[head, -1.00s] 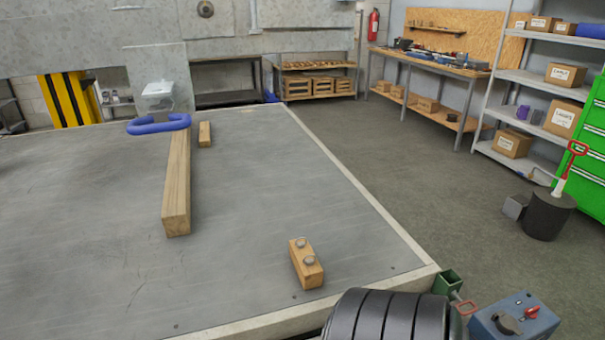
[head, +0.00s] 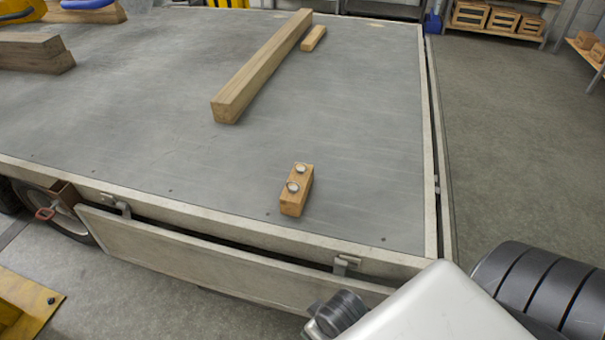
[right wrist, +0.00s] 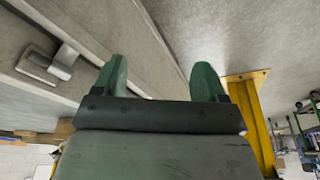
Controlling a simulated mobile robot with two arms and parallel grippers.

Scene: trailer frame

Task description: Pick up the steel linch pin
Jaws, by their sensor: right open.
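I cannot surely make out a steel linch pin in either view. A small wooden block (head: 296,192) lies on the trailer deck (head: 200,150) near its front right corner. Two small round metal pieces (head: 293,186) sit on top of the block; they are too small to tell as pins. My right gripper (right wrist: 160,64) shows in the right wrist view with its two green fingers apart and nothing between them. It faces a grey panel. In the head view my right arm is at the bottom right, its fingers out of sight. My left gripper is not in view.
A long wooden beam (head: 262,66) and a short block (head: 314,38) lie farther back on the deck. More beams (head: 35,54) lie at the left. A side board (head: 220,262) hangs below the front edge, near a metal latch (head: 345,263). Grey floor is free at the right.

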